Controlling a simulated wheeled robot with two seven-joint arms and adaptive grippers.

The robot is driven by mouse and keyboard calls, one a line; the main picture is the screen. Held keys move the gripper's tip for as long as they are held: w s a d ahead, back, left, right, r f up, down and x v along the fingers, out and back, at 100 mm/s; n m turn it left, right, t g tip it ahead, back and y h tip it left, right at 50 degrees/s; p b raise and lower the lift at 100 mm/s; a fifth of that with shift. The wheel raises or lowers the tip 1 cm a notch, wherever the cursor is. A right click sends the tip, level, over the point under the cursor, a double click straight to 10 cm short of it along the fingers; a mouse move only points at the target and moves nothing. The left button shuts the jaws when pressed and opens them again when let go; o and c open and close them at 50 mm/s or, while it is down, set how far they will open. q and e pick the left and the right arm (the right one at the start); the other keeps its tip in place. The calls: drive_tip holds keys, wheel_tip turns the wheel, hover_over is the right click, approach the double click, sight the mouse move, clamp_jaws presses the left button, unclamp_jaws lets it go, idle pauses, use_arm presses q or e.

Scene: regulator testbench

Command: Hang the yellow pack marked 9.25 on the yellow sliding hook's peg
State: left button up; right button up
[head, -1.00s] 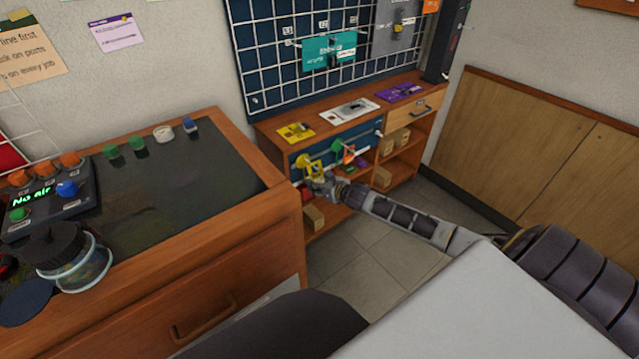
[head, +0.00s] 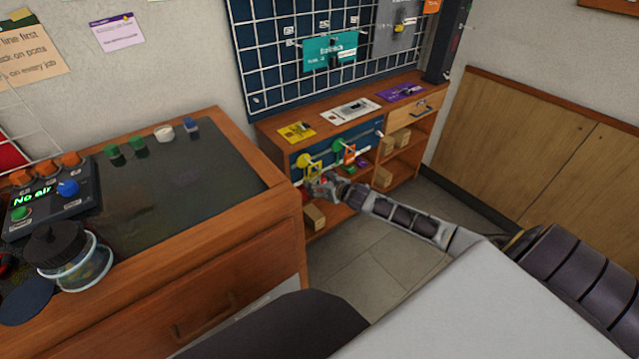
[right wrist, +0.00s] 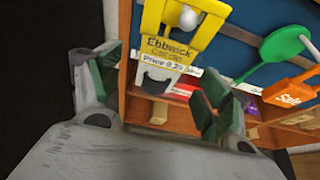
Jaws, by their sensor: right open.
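The yellow pack (right wrist: 160,45), with a price label that seems to read 9.25, hangs upright in the right wrist view. The white ball end of a peg (right wrist: 188,18) shows at its upper opening, so it appears to be on the peg. In the head view the yellow pack (head: 314,170) is small, beside the yellow round hook (head: 304,160) at the shelf front. My right gripper (right wrist: 158,95) is open, its fingers on either side below the pack, with a visible gap. It also shows in the head view (head: 318,184). My left gripper is out of view.
A green hook (right wrist: 284,45) with an orange sale tag (right wrist: 292,90) is just right of the pack. The wooden shelf unit (head: 345,130) holds boxes below. A workbench (head: 215,150) with a control panel stands at left. The floor (head: 370,270) in front is clear.

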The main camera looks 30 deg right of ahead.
drive_tip(key=a+v, duration=0.1)
drive_tip(key=v, duration=1)
drive_tip(key=shift+s+d+r, duration=0.2)
drive_tip(key=shift+s+d, duration=0.2)
drive_tip(key=shift+d, duration=0.1)
idle(0.8)
drive_tip(key=shift+m, duration=0.3)
idle(0.5)
